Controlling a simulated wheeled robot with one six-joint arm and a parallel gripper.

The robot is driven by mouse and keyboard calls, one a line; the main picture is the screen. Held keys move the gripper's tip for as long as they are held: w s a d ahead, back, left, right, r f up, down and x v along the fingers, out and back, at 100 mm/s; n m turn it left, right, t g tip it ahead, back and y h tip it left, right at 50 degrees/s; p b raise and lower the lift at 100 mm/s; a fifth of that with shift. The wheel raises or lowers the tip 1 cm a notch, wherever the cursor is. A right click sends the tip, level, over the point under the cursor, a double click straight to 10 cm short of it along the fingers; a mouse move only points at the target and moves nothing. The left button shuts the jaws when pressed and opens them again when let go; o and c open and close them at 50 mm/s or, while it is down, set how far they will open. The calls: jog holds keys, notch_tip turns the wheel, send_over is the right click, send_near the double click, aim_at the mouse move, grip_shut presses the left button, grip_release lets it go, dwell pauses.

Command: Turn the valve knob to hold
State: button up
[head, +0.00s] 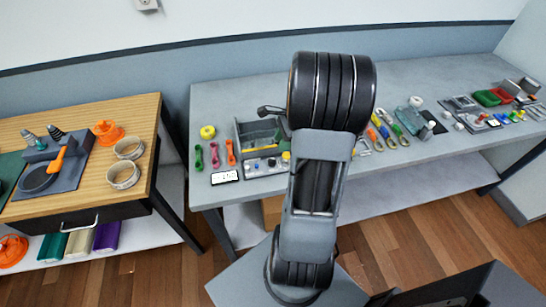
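I cannot tell for certain which part is the valve knob, and no "hold" mark is readable. On the wooden table at left, a dark grey board (75,172) carries an orange handle (58,158), a round dark dish and two cone-shaped parts. Behind it stands an orange round part with a base (106,132). On the grey bench, a panel with small blue, white and yellow knobs (265,164) sits left of my arm. My arm (320,170) rises in the middle and hides part of the bench. My gripper's fingers do not show.
The grey bench (225,100) holds a grey bin (258,133), coloured tools and, at far right, red and green trays (487,97). A floor gap separates the tables. The bench's back strip is mostly clear.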

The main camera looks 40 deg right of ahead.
aim_at(272, 160)
jog(key=x, duration=0.8)
jog(key=shift+f, duration=0.25)
jog(key=shift+c, duration=0.3)
grip_shut()
